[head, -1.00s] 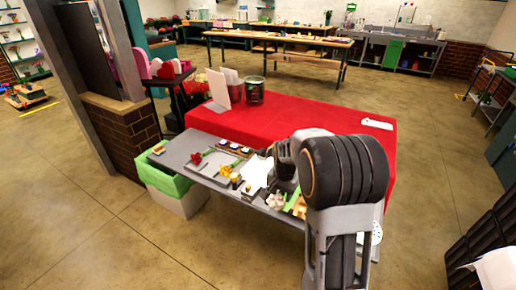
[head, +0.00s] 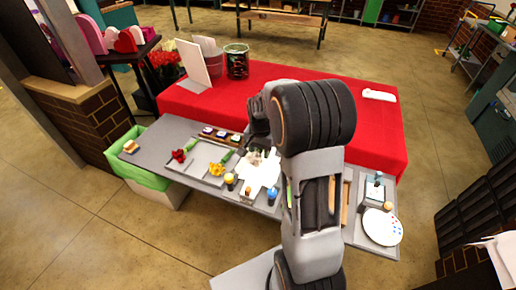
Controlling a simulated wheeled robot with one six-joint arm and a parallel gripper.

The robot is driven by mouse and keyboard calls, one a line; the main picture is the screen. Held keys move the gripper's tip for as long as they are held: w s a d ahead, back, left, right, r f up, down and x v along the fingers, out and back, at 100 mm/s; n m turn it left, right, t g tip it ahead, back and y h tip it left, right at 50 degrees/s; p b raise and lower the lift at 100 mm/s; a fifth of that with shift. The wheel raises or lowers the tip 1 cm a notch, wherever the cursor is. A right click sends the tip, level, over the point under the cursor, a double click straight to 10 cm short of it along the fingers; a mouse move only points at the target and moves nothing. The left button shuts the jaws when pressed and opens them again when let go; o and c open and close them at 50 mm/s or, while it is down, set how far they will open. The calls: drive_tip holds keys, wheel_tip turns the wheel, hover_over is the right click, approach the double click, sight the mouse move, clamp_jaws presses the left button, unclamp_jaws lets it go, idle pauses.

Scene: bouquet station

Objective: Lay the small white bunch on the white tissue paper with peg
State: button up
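The white tissue paper (head: 262,178) lies on the grey table (head: 154,141), just below my gripper. My gripper (head: 259,147) points down over the paper's far edge, partly hidden by my own arm, and its fingers are too small and dark to show whether they are open. Pale, whitish and greenish shapes show at the paper's far end, under the gripper. They may be the small white bunch, but I cannot tell whether it is held or lying there. I cannot make out a peg.
A red flower (head: 179,155) and a yellow flower (head: 216,169) lie on a grey tray left of the paper. Small yellow-topped (head: 229,180) and blue-topped (head: 272,195) pieces stand near the front edge. A white round plate (head: 382,227) is at right. The red table (head: 340,115) lies behind.

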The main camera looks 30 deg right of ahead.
sight(260, 170)
drive_tip(key=shift+f+b, duration=2.7)
drive_tip(key=shift+f, duration=1.15)
drive_tip(key=shift+f, duration=0.3)
drive_tip(key=o, duration=1.5)
drive_tip(key=shift+r, duration=0.1)
drive_tip(key=shift+r+p, duration=2.4)
drive_tip(key=shift+r, duration=1.05)
